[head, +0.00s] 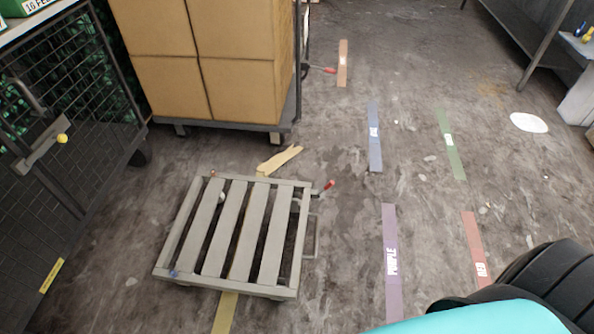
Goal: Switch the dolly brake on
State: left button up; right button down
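The low slatted dolly (231,234) stands on the floor in the middle of the head view. Its pale slats are empty. A short lever with a red tip (328,186) sticks out at its far right corner, pointing outward and slightly up. I cannot tell from this whether the brake is on. A second, similar red-tipped lever (322,69) shows on the box-loaded cart behind. Neither of my grippers is in view; only a teal and black part of my own body shows at bottom right.
A cart (228,122) loaded with cardboard boxes (202,60) stands behind the dolly. A dark mesh cage trolley (60,150) is at left. Floor tape strips, including purple (391,265) and red (473,245), lie at right, where the floor is open. A metal table (520,30) is at upper right.

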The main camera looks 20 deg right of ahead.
aim_at(332, 183)
jog(key=i+j, duration=0.2)
jog(key=i, duration=0.25)
jog(key=i+j+z, duration=0.1)
jog(key=i, duration=0.35)
